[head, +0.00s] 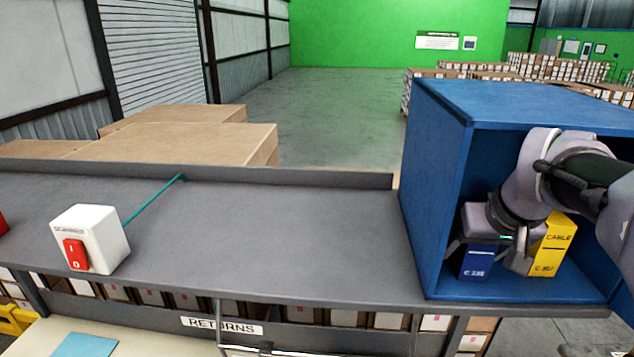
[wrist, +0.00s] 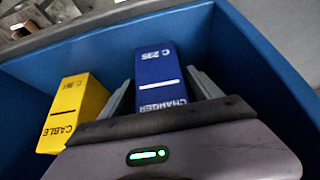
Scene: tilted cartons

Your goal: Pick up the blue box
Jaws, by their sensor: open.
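The blue box (head: 477,264) stands inside a larger blue open-fronted bin, with "C 235" on it in the head view. The wrist view shows the blue box (wrist: 160,82), marked "CHANGER", between the two grey fingers. My gripper (head: 487,245) is inside the bin above the blue box, and it also shows in the wrist view (wrist: 162,88). It is open, with one finger on each side of the box. A small gap shows by the left finger; contact at the right one is unclear. The gripper hides part of the box.
A yellow "CABLE" box (head: 556,245) stands close beside the blue box and also shows in the wrist view (wrist: 72,112). The blue bin (head: 430,190) walls enclose both. A white switch box (head: 95,238) sits on the grey counter (head: 290,235), whose middle is clear.

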